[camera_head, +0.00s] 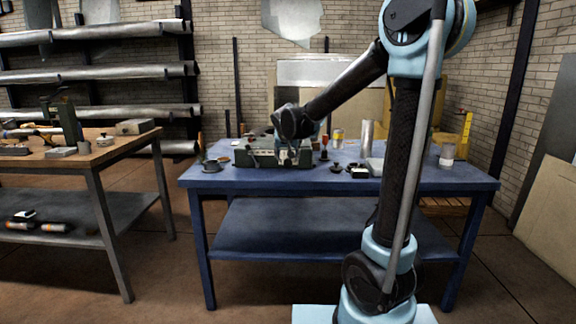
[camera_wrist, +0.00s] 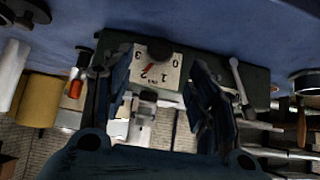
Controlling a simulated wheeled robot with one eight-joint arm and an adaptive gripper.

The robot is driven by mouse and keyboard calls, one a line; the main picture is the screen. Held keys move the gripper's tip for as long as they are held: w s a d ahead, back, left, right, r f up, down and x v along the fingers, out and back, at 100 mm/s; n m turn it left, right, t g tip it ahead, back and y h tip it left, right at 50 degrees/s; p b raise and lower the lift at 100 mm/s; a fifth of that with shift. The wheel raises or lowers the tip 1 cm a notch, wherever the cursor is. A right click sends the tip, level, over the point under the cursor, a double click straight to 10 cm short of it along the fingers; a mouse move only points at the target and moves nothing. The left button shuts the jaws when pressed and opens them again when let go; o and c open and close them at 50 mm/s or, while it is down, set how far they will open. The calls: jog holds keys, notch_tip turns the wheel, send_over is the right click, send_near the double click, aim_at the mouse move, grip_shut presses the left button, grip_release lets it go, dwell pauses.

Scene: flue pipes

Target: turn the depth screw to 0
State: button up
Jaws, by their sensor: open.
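A grey-green bench machine (camera_head: 252,157) stands on the blue table (camera_head: 440,180). In the wrist view its white dial plate (camera_wrist: 168,74) is upside down, with 0 and 3 at the upper corners. A short red pointer (camera_wrist: 149,69) slants toward the lower left; its exact reading is too small to tell. A dark round knob (camera_wrist: 160,48) sits at the plate's upper edge; I take it for the depth screw. My gripper (camera_wrist: 160,68) is open, its fingers either side of the plate, with nothing between them.
A lever with a pale ball end (camera_wrist: 235,64) stands right of the plate. A yellow cylinder (camera_wrist: 38,100) is at left in the wrist view. Small dark parts (camera_head: 337,168), a tall grey cylinder (camera_head: 367,136) and a clear cup (camera_head: 447,154) stand on the table. A wooden bench (camera_head: 90,155) is at left.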

aim_at(288, 162)
jog(key=shift+x, duration=4.45)
jog(key=c, duration=1)
